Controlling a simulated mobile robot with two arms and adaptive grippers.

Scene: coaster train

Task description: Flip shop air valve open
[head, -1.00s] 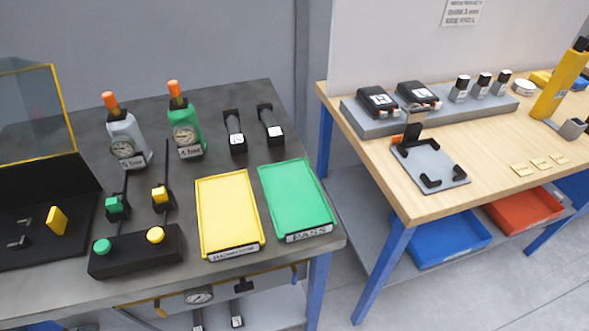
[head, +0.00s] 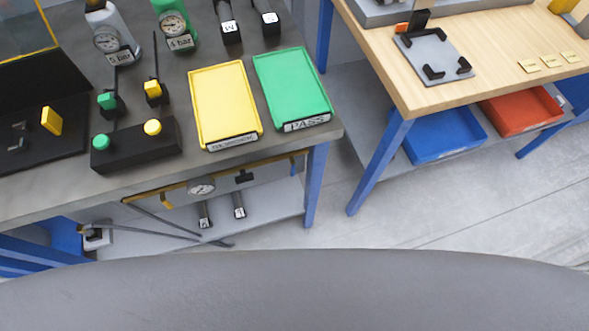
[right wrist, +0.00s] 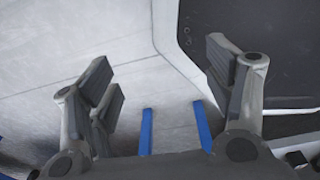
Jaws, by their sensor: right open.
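Under the front edge of the dark workbench (head: 60,192) is a panel with a round gauge (head: 201,188), a black fitting (head: 244,177) and two yellow handles, one left (head: 165,195) and one right (head: 293,164). I cannot tell for certain which of these is the shop air valve or its position. My right gripper (right wrist: 160,78) is open and empty in the right wrist view, above pale floor. No valve can be made out in that view. Neither gripper shows in the head view.
On the bench stand a yellow tray (head: 226,104), a green tray (head: 292,88) and a black button box (head: 136,146). A wooden table (head: 400,88) stands right, with blue (head: 445,134) and red (head: 522,110) bins below.

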